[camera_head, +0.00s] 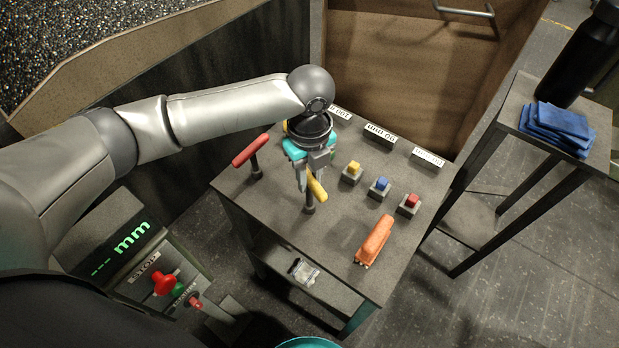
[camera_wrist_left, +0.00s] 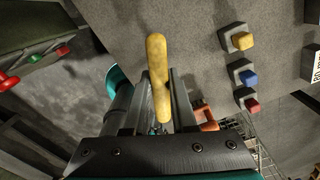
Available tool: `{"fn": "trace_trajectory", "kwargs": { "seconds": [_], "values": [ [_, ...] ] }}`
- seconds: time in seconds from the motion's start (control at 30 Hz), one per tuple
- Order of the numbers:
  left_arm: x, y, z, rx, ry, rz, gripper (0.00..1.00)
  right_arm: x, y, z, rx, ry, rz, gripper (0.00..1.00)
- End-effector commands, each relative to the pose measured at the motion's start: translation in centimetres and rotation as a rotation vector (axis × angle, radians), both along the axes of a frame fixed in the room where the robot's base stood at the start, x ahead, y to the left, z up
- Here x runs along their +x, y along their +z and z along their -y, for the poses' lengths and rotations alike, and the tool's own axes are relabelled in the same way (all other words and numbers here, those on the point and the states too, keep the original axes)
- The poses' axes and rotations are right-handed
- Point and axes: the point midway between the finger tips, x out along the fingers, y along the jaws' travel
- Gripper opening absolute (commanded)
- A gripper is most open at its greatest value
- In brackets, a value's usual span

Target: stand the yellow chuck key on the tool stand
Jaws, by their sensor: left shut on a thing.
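The yellow chuck key (camera_head: 317,187) has a yellow bar handle and a dark shaft pointing down. My left gripper (camera_head: 309,176) is shut on it, above the front left part of the grey-topped tool stand (camera_head: 330,235). In the left wrist view the yellow handle (camera_wrist_left: 158,70) lies lengthwise between the two fingers. The shaft's lower end shows close to the stand top in the head view; I cannot tell whether it touches. My right gripper is not in view.
A red-handled key (camera_head: 249,151) stands upright on the left. Yellow (camera_head: 353,168), blue (camera_head: 380,184) and red (camera_head: 411,201) blocks on grey bases stand right of the gripper. An orange object (camera_head: 375,240) lies at the front right. Size labels (camera_head: 380,135) line the back edge.

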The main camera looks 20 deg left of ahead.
Motion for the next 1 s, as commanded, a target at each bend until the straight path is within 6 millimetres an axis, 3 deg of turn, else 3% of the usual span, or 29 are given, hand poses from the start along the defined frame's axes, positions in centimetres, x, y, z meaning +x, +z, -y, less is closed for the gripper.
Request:
{"fn": "trace_trajectory", "kwargs": {
  "seconds": [0.33, 0.37, 0.6, 0.87, 1.0],
  "values": [
    [0.1, -0.2, 0.0, -0.002, 0.000, 0.002, 0.00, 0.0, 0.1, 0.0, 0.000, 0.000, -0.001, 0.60],
    [0.0, -0.2, 0.0, -0.001, -0.001, 0.001, 0.28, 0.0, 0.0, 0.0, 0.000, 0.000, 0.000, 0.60],
    [0.0, -0.2, 0.0, -0.001, 0.000, 0.001, 0.55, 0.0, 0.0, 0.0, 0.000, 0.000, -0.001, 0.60],
    [0.1, 0.0, 0.0, -0.001, 0.000, 0.002, 0.55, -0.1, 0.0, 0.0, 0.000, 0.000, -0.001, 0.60],
    [0.1, 1.3, 0.1, -0.003, 0.000, 0.004, 0.55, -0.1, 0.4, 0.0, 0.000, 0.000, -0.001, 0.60]
  ]
}}
